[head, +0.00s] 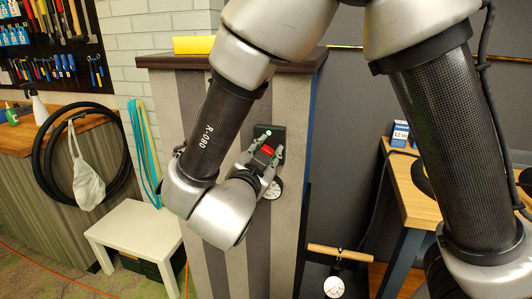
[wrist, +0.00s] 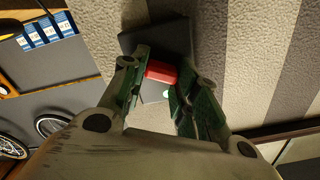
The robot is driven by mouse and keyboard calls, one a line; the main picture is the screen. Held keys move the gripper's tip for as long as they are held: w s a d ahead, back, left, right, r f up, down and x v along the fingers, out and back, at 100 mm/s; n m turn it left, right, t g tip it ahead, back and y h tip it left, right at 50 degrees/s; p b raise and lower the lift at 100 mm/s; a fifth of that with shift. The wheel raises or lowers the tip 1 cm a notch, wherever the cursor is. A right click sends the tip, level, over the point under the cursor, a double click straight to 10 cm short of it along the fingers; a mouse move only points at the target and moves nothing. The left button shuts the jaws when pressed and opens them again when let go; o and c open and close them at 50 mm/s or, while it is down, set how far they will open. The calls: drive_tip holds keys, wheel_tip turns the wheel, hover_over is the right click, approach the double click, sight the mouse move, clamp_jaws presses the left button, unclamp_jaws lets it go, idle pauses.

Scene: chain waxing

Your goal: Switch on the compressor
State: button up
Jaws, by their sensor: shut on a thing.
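A dark switch plate (head: 279,133) is fixed to the striped front of a tall cabinet. It also shows in the wrist view (wrist: 172,36). A red switch (head: 267,150) stands out from the plate; in the wrist view the red switch (wrist: 161,71) sits between the fingers. A small pale green spot (head: 268,132), like a lamp, shows on the plate, and a pale spot (wrist: 166,93) shows in the wrist view. My gripper (wrist: 160,78) is shut on the red switch, with green-tinted fingers on both sides. My gripper (head: 264,151) partly covers the plate. The compressor itself cannot be made out.
A round gauge (head: 274,188) sits just below my gripper. A yellow block (head: 194,45) lies on the cabinet top. A white stool (head: 137,235) stands at left, and a wooden table (head: 412,190) at right. A wooden handle (head: 338,253) with a gauge is low at right.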

drive_tip(key=o, duration=1)
drive_tip(key=v, duration=1.2)
